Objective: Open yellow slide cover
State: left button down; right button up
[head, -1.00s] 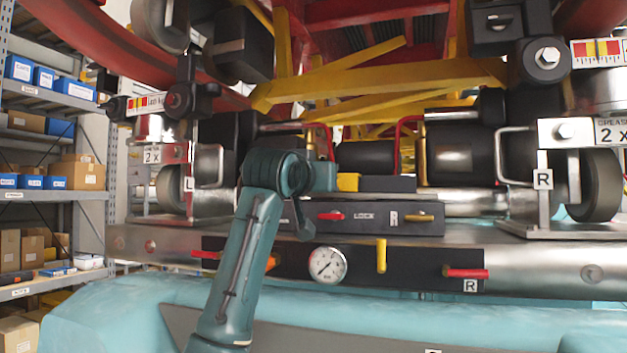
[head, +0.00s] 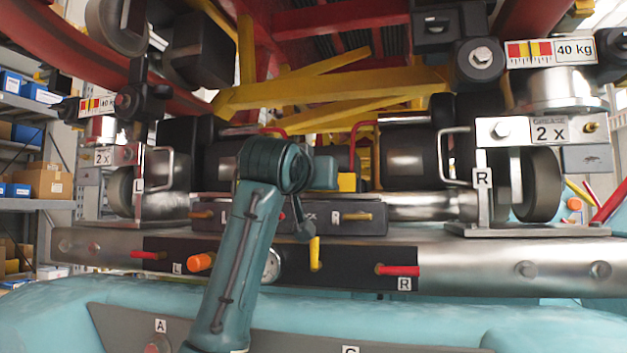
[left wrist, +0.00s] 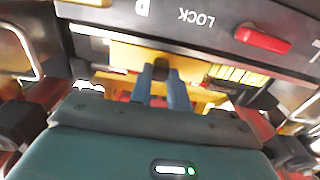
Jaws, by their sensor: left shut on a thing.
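The yellow slide cover (head: 347,182) shows as a small yellow block just right of my left gripper, above the black LOCK box (head: 372,227). In the left wrist view it is a yellow plate (left wrist: 125,52) along the box's edge. My left gripper (left wrist: 162,82) is shut on a dark knob (left wrist: 161,67) at this plate. In the head view my left arm hides the fingers and much of the cover. A yellow-striped strip (left wrist: 238,76) lies beside the knob in the wrist view. My right gripper is not in view.
The box carries a red handle (head: 228,215) and a yellow handle (head: 358,217). A lower black panel has more handles and a gauge (head: 271,265), partly behind my arm. Metal bracket handles (head: 455,158) stand at the sides. Yellow beams (head: 330,95) cross overhead.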

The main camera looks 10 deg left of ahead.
pick_arm(q)
jog(key=shift+a+r, duration=0.2)
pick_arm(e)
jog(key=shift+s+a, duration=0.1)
pick_arm(q)
jog(key=c, duration=1.4)
grip_release()
jog(key=shift+o, duration=0.4)
jog(key=shift+f, duration=0.1)
jog(key=shift+s+f+b, duration=0.15)
jog(key=shift+s+b, duration=0.2)
jog(key=shift+s, duration=0.1)
jog(key=s+b, duration=0.4)
jog(key=s, duration=0.8)
jog(key=shift+s+a, duration=0.15)
jog(key=shift+a, duration=0.05)
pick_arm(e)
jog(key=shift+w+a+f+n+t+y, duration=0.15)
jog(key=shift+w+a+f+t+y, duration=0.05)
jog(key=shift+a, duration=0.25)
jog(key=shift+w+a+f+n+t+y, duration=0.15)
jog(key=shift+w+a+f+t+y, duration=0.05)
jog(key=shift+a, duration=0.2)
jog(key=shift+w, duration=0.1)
